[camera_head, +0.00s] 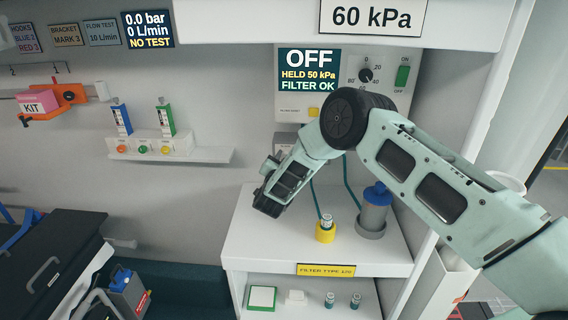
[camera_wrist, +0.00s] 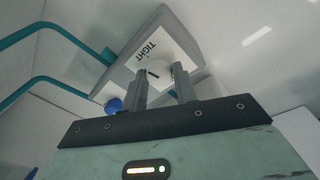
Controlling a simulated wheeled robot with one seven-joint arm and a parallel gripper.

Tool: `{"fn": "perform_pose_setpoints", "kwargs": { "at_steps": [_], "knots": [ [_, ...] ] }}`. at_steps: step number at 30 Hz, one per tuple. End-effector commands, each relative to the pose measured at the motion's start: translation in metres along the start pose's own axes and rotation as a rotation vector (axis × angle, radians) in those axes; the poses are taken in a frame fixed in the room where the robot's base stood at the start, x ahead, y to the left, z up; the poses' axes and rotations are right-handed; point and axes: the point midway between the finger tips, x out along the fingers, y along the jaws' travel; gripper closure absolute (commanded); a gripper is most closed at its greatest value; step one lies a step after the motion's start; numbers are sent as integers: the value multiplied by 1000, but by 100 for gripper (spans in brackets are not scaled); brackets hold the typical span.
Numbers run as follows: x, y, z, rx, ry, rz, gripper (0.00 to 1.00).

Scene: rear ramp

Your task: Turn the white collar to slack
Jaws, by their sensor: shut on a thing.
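The white collar (camera_wrist: 160,69) sits on a white face marked TIGHT (camera_wrist: 146,49) on a grey block (camera_wrist: 169,24) in the wrist view. It carries a short dark mark, which lies at the left finger, below the word TIGHT. No slack mark is visible. My gripper (camera_wrist: 159,79) is shut on the collar, with one finger on each side. In the head view my gripper (camera_head: 266,198) is over the left part of the white counter. The collar is hidden there behind my gripper and arm.
Teal tubes (camera_wrist: 42,80) run left of the block, and a blue knob (camera_wrist: 114,105) is close by the left finger. On the counter (camera_head: 262,250) stand a yellow-based fitting (camera_head: 326,234) and a blue-topped canister (camera_head: 374,213). The panel above reads OFF (camera_head: 309,58).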

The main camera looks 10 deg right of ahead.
Motion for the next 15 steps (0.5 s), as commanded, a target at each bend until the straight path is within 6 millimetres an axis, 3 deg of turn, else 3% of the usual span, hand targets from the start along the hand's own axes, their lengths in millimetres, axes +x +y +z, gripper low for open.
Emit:
{"fn": "perform_pose_setpoints", "kwargs": {
  "at_steps": [15],
  "knots": [
    [-1, 3, 6, -470, 42, -35, 94]
  ]
}}
